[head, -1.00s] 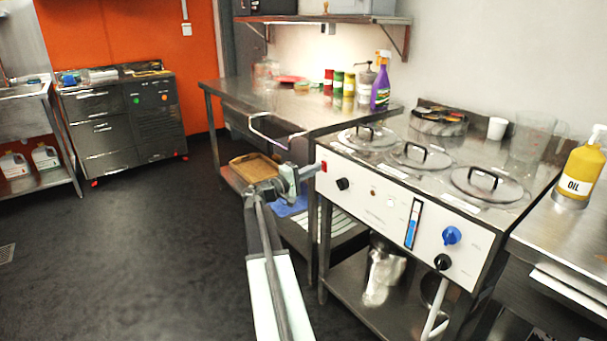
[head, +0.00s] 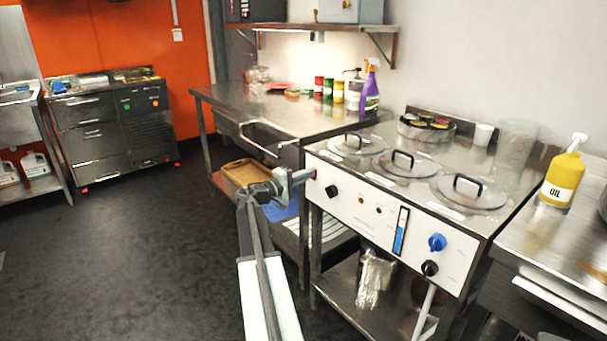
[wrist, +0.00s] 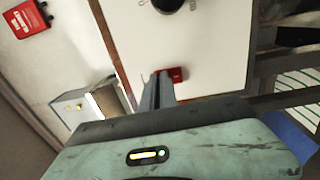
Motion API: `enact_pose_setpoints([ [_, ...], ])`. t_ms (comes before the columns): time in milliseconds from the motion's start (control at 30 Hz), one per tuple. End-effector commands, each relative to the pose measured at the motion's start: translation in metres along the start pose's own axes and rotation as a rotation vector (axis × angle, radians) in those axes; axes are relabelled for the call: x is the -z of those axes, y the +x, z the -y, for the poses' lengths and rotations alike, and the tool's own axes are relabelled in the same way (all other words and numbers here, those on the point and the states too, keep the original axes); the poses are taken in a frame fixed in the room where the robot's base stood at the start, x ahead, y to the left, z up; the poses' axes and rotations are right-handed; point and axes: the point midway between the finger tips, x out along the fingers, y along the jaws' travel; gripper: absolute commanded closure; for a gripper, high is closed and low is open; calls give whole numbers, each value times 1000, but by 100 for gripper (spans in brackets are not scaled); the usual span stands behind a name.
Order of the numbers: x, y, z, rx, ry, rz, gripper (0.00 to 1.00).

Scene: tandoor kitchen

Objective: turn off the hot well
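The hot well (head: 460,250) is a steel counter unit with three lidded round wells and a white front panel. The panel has a black knob (head: 332,192) at left, small lamps (head: 362,197), a blue level strip (head: 401,231), a blue knob (head: 437,242) and a lower black knob (head: 430,268). My gripper (head: 303,176) is at the panel's left end. In the wrist view a red switch (wrist: 177,74) sits on the panel, right beside my gripper's closed fingertips (wrist: 162,75). Contact cannot be told. Its fingers are together and hold nothing. In the head view they largely hide the switch.
A steel table (head: 285,112) with cans and a purple spray bottle (head: 370,92) adjoins on the left. A bar handle (head: 255,135) juts near my arm. A yellow oil bottle (head: 562,178) stands on the right counter (head: 550,235). The dark floor (head: 130,250) at left is clear.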

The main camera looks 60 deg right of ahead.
Motion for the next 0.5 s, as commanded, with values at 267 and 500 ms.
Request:
enact_pose_setpoints([
  [267,-6,-47,-12,-2,1,-4,100],
  [500,-6,-104,-21,-1,2,-3,100],
])
